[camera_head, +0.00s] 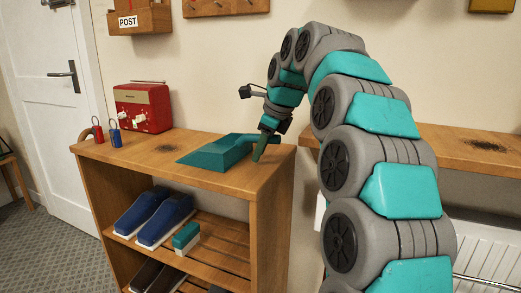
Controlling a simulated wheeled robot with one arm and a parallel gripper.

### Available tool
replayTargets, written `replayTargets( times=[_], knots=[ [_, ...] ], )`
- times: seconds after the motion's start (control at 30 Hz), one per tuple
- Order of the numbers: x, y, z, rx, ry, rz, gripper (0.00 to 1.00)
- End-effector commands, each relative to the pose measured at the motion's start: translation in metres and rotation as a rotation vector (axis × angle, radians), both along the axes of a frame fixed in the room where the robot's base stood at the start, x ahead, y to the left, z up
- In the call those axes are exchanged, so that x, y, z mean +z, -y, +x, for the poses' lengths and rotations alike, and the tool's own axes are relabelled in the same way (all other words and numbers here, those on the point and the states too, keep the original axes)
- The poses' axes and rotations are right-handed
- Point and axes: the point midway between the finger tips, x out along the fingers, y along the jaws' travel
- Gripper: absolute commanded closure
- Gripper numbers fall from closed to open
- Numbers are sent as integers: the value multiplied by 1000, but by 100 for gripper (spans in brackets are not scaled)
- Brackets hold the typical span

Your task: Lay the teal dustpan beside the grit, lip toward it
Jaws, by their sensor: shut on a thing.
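The teal dustpan (210,157) is on or just above the wooden shelf top, its wide lip pointing left and its handle to the right. My gripper (261,148) is at the handle end, pointing down and shut on the dustpan. The fingers' exact hold on the handle is too small to see. A dark speckled patch, seemingly the grit (167,149), is on the shelf top just left of the lip, with a narrow strip of bare wood between. I cannot tell whether the dustpan rests fully on the wood.
Blue shoes (160,219) and a teal-and-white brush (186,237) are below. Another wooden top (440,143) with a similar dark patch (487,146) is at right.

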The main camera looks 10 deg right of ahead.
Motion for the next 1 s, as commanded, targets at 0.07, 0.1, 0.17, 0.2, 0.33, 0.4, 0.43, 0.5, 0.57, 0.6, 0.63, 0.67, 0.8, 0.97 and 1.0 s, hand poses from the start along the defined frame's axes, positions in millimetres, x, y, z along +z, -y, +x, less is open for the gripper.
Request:
replayTargets(
  times=[0.07, 0.1, 0.17, 0.2, 0.33, 0.4, 0.43, 0.5, 0.57, 0.6, 0.63, 0.67, 0.8, 0.97, 1.0],
  knots=[
    [0, 0, 0, 0, 0, 0, 66],
    [0, 0, 0, 0, 1, 0, 62],
    [0, 0, 0, 0, 0, 0, 55],
    [0, 0, 0, 0, 0, 0, 50],
    [0, 0, 0, 0, 0, 0, 41],
    [0, 0, 0, 0, 0, 0, 41],
    [0, 0, 0, 0, 0, 0, 41],
    [0, 0, 0, 0, 0, 0, 41],
    [0, 0, 0, 0, 0, 0, 41],
    [2, 0, -1, 0, 0, 0, 41],
    [3, 1, -1, -1, 0, 0, 41],
    [5, 1, -2, -1, 1, 0, 41],
    [20, 5, -8, -2, 3, 0, 41],
    [43, 11, -17, -2, 4, 0, 41],
    [48, 12, -19, -1, 4, 0, 41]
  ],
)
